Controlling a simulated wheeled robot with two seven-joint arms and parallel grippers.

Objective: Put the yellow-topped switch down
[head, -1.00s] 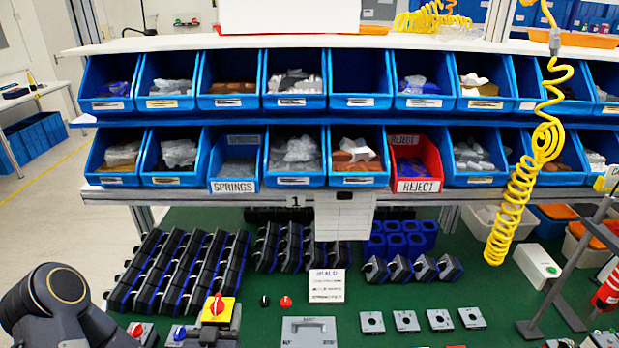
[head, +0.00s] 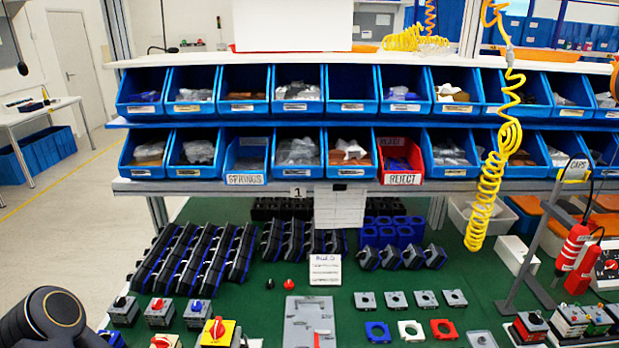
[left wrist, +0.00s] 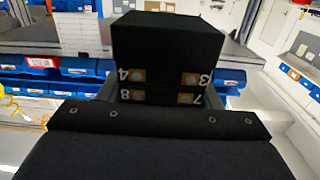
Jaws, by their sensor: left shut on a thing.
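The yellow-topped switch (head: 217,332) with a red knob shows at the bottom edge of the head view, left of centre, over the near part of the green table. In the left wrist view, a black switch body (left wrist: 168,45) with numbered terminals sits between the fingers of my left gripper (left wrist: 165,97), which is shut on it. In the head view the fingers are mostly cut off by the bottom edge. My right gripper is not in view.
Grey switches with coloured knobs (head: 159,311) stand just behind and left. A grey plate (head: 309,318) lies to the right, beside square switch parts (head: 397,300). Rows of black switch bodies (head: 195,254) stand farther back. Blue bins (head: 297,160) line the shelf. Green surface is free between these groups.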

